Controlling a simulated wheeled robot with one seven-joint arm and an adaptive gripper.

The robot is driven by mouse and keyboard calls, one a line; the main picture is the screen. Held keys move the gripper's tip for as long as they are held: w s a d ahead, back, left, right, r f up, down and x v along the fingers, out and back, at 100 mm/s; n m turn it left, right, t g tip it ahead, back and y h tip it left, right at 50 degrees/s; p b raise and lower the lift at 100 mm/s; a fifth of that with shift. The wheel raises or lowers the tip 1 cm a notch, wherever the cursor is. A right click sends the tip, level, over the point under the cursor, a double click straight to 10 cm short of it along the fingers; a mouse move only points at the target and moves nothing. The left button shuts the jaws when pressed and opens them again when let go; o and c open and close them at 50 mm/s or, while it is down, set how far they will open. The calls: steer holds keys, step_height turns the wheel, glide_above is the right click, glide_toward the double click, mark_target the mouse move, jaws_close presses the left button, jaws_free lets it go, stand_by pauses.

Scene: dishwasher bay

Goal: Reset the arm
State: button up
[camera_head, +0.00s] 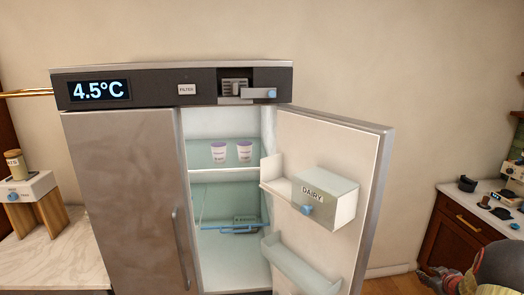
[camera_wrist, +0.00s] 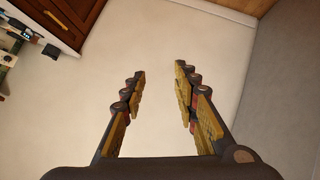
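My gripper (camera_wrist: 158,78) is open in the wrist view, its two fingers apart with nothing between them. It points toward a bare pale wall. In the head view, part of my arm (camera_head: 490,270) shows at the bottom right corner, and the gripper's fingertips (camera_head: 432,278) seem to show at its left end. The arm is to the right of the open fridge door (camera_head: 372,200) and apart from it in the picture.
The fridge (camera_head: 120,190) stands with its right door open, carrying a dairy box (camera_head: 335,205). A counter (camera_head: 480,195) with small items is at the right. A left counter (camera_head: 60,262) holds a jar (camera_head: 15,165).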

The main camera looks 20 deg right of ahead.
steer(key=s+a+r+g+y+b, duration=0.1)
steer(key=s+a+r, duration=0.4)
steer(key=a, duration=1.6)
steer(key=s+a+r+g+y+b, duration=0.1)
steer(key=s+a+r+b, duration=0.3)
steer(key=s+a, duration=0.5)
steer(key=s+a+r+g+y+b, duration=0.2)
steer(key=s+a+r, duration=0.4)
steer(key=a, duration=2.6)
steer(key=shift+s+a+r+y+b, duration=0.2)
steer(key=shift+s+a+y+b, duration=0.1)
steer(key=shift+s+y, duration=0.25)
steer(key=shift+w, duration=0.1)
